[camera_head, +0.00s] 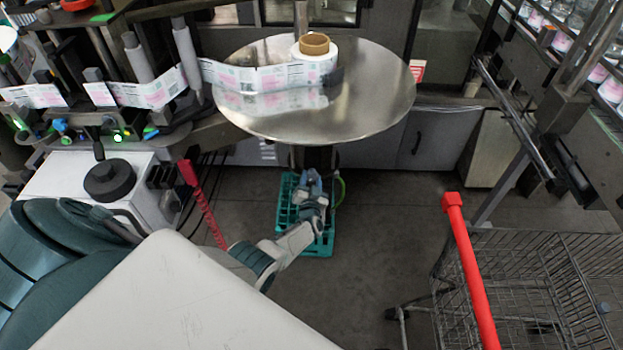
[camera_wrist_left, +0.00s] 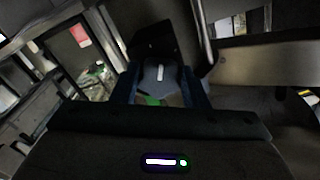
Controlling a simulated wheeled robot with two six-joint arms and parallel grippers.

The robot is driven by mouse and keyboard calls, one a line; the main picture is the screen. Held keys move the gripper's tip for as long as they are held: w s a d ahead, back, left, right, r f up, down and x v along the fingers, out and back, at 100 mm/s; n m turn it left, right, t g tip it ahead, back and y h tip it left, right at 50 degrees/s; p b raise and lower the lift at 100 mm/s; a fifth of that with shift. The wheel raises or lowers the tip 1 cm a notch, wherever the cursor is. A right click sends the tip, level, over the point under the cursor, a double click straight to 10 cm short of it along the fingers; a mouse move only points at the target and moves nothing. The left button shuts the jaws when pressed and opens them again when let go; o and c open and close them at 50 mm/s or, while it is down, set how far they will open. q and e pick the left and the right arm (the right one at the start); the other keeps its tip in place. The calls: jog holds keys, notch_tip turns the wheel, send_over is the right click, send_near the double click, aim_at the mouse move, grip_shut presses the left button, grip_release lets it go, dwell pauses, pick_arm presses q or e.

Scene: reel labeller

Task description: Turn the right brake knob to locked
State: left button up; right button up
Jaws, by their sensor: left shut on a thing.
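My left gripper (camera_head: 312,185) reaches below the front edge of the round steel table, near a dark housing (camera_head: 318,158) under it. In the left wrist view, its two blue fingers (camera_wrist_left: 162,92) are closed on the sides of a dark grey knob (camera_wrist_left: 160,74) with a white pointer mark. The pointer runs roughly up and down in that picture. In the head view the knob cannot be made out behind the gripper and under the table. No lock marking is readable, so I cannot tell the knob's setting. My right gripper is not in view.
The round steel table (camera_head: 360,95) overhangs my left gripper and carries a label roll (camera_head: 314,62). A teal crate (camera_head: 287,232) lies on the floor below the gripper. A wire cart with a red handle (camera_head: 470,270) stands at the right. Floor between is clear.

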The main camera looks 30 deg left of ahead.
pick_arm(q)
jog(key=m, duration=0.3)
jog(key=shift+m+p, duration=0.3)
jog(key=shift+p, duration=0.05)
jog(key=shift+m, duration=1.7)
jog(key=o, duration=1)
jog(key=shift+c, duration=0.2)
jog(key=shift+s+d+r+p, duration=0.1)
jog(key=shift+s+p, duration=0.15)
jog(key=shift+p, duration=0.2)
jog(key=p+v, duration=0.1)
jog(key=v, duration=0.1)
jog(key=shift+s+d, duration=0.1)
jog(key=shift+s, duration=0.15)
send_near(311, 178)
jog(key=shift+v, duration=0.8)
